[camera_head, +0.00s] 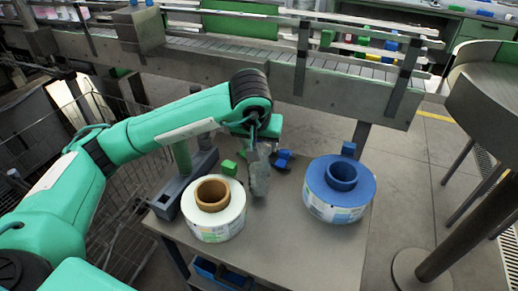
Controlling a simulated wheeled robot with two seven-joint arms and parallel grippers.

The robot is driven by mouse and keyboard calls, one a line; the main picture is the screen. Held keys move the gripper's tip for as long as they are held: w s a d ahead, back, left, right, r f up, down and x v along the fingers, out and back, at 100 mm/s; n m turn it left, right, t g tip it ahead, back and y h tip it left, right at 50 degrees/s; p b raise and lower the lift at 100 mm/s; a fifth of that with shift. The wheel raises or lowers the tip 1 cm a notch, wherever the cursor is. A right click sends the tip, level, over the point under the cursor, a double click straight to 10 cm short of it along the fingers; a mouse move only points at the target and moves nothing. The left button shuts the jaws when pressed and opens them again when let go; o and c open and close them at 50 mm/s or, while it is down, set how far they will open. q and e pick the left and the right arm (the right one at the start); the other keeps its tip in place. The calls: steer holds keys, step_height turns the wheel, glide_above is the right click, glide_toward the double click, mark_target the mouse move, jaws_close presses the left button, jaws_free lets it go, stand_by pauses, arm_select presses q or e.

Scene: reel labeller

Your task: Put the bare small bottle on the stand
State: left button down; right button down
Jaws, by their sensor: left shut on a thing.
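A clear, label-free small bottle (260,178) hangs upright below my left gripper (259,147), over the middle of the grey table. The gripper is shut on its upper part, and the arm hides some of the fingers. I cannot tell whether the bottle's base touches the table. A grey block with a green post (182,160) stands at the table's left edge, left of the bottle. It may be the stand, but I cannot tell for sure. My right gripper is out of view.
A white label reel with a brown core (230,222) lies left of the bottle, and a blue reel (318,200) lies right. A small green block (229,168) and blue pieces (283,156) lie nearby. A conveyor (340,87) runs behind. The table's front middle (285,240) is clear.

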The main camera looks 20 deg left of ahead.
mark_target(259, 164)
arm_select(q)
step_height(259, 164, down, 3)
steer(key=shift+r, duration=0.15)
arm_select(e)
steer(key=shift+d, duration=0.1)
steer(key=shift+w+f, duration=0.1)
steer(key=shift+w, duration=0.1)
arm_select(q)
steer(key=shift+c, duration=2.3)
jaws_free()
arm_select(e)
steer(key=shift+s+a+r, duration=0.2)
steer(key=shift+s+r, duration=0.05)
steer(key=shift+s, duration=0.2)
